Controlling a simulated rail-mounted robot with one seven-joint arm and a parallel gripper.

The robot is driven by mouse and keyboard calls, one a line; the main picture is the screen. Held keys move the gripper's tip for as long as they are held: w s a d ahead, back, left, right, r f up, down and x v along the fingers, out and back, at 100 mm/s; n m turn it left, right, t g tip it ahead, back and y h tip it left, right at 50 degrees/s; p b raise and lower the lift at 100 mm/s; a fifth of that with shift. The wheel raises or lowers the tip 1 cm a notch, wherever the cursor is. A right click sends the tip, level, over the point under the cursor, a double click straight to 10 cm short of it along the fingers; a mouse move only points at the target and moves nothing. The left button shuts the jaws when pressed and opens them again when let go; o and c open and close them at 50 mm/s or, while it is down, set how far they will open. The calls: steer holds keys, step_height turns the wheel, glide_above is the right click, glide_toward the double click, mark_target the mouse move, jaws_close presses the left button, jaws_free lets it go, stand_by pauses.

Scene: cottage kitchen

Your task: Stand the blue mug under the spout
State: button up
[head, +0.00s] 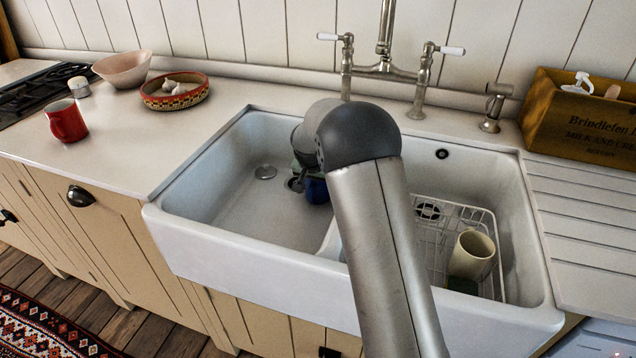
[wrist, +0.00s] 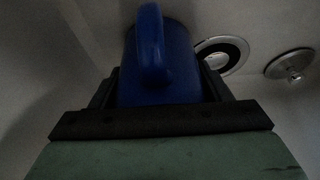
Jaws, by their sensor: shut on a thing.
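The blue mug (head: 316,190) is low in the left basin of the white sink (head: 230,262), partly hidden behind my arm. In the wrist view the blue mug (wrist: 165,62) is between my fingers, with its handle towards the camera. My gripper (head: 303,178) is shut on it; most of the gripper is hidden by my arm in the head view. I cannot tell whether the mug touches the basin floor.
A drain (wrist: 222,54) and a metal plug (wrist: 290,66) lie close to the mug. The right basin holds a wire rack (head: 428,250) with a cream cup (head: 471,254). A red mug (head: 66,121), patterned bowl (head: 175,92) and wooden box (head: 580,120) stand on the counter.

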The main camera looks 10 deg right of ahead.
steer(key=shift+f, duration=0.2)
steer(key=o, duration=1.2)
steer(key=shift+c, duration=0.2)
steer(key=shift+r, duration=0.1)
steer(key=shift+s+r, duration=0.1)
steer(key=shift+r, duration=0.4)
steer(key=v, duration=1.1)
steer(key=shift+s+a+r+p, duration=0.1)
steer(key=shift+p, duration=0.2)
